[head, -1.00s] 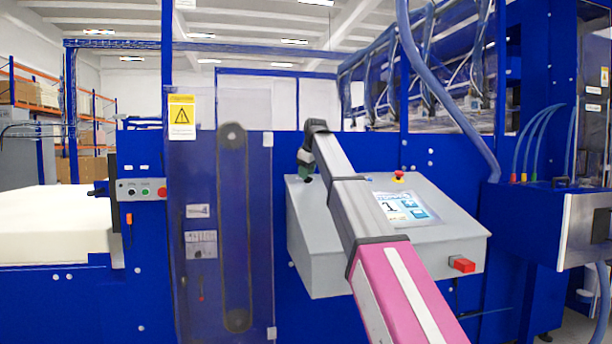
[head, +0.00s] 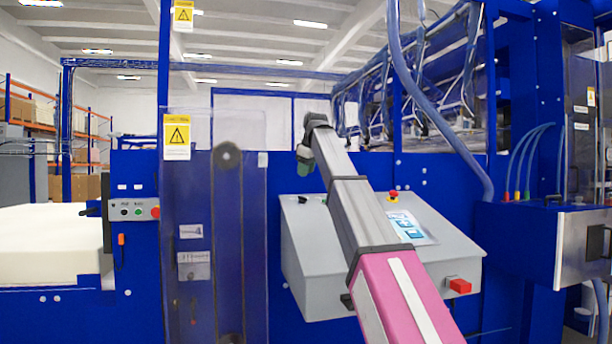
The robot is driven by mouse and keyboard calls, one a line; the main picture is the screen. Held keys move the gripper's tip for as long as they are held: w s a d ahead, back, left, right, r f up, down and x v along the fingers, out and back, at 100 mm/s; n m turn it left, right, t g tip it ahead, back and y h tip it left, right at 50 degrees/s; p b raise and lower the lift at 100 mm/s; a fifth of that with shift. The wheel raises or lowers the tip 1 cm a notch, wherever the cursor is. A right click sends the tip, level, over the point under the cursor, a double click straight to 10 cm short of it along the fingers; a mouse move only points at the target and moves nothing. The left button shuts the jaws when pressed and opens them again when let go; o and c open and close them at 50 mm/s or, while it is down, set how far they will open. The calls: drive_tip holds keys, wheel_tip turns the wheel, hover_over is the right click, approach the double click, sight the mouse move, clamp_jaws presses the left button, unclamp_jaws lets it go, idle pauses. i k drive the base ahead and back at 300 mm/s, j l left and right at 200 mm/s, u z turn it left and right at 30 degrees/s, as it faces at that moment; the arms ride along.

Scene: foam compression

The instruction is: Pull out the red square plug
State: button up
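The red square plug (head: 460,286) sits on the lower right side of the sloped grey control box (head: 315,265). It looks seated against the box wall. My arm reaches up across the front of the box from the bottom right. My gripper (head: 304,160) is at the far upper end of the arm, above the box's top left edge, well up and left of the plug. It is small and dark and turned so that its fingers do not show clearly. I see nothing held in it.
The box top carries a screen panel (head: 406,226) and a red emergency button (head: 393,196). A blue cabinet (head: 540,230) with coloured hoses stands on the right. A blue machine with a white foam block (head: 45,245) is at left. Free space lies in front of the plug.

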sight(460, 286)
drive_tip(key=k+l, duration=0.5)
drive_tip(key=k, duration=0.15)
drive_tip(key=k+l, duration=0.5)
drive_tip(key=k, duration=0.2)
